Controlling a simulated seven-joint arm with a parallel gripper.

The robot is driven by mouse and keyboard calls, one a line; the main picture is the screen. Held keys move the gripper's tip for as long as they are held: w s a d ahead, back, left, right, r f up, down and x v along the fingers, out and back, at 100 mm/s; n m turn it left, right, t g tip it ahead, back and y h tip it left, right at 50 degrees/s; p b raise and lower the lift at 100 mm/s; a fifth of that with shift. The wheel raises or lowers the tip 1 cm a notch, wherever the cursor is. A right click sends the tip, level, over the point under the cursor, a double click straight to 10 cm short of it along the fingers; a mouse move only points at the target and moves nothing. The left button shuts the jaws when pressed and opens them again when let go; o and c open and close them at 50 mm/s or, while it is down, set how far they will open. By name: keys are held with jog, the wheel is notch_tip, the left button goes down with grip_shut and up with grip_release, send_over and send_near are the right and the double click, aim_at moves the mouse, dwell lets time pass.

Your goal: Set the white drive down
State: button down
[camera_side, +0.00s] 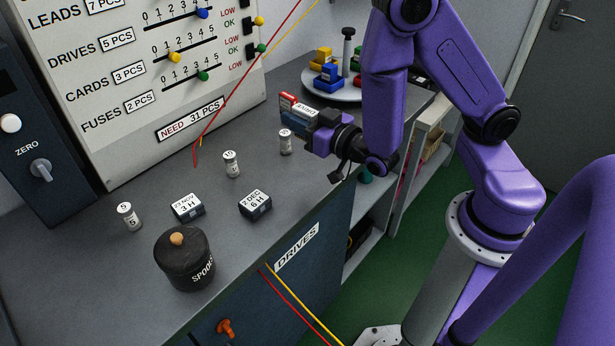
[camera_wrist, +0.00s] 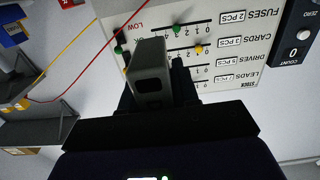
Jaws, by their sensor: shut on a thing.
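My gripper (camera_side: 312,127) is over the far right part of the bench in the side view, beside a small group of red, white and blue-grey faces. It is shut on the white drive (camera_side: 305,109), which shows there as a pale labelled face. In the wrist view the drive (camera_wrist: 151,60) is a pale grey block with a dark window in its end, between the dark fingers. The red part (camera_side: 288,98) beside it may be another drive. I cannot tell whether the held drive touches the bench or its neighbours.
White cylinders (camera_side: 231,164) and two dated blocks (camera_side: 187,207) (camera_side: 255,204) stand on the grey bench (camera_side: 115,275). A black lidded pot (camera_side: 185,262) is near the front. A round tray (camera_side: 341,96) with coloured pieces is behind my gripper. A count board (camera_side: 130,60) stands at the back.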

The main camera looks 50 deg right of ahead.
jog(key=shift+s+a+f+y, duration=0.35)
jog(key=shift+a+f+y, duration=0.1)
jog(key=shift+y, duration=0.05)
jog(key=shift+f, duration=4.8)
jog(key=shift+f, duration=0.1)
jog(key=c, duration=0.8)
grip_release()
jog(key=shift+f, duration=0.1)
jog(key=shift+c, duration=0.2)
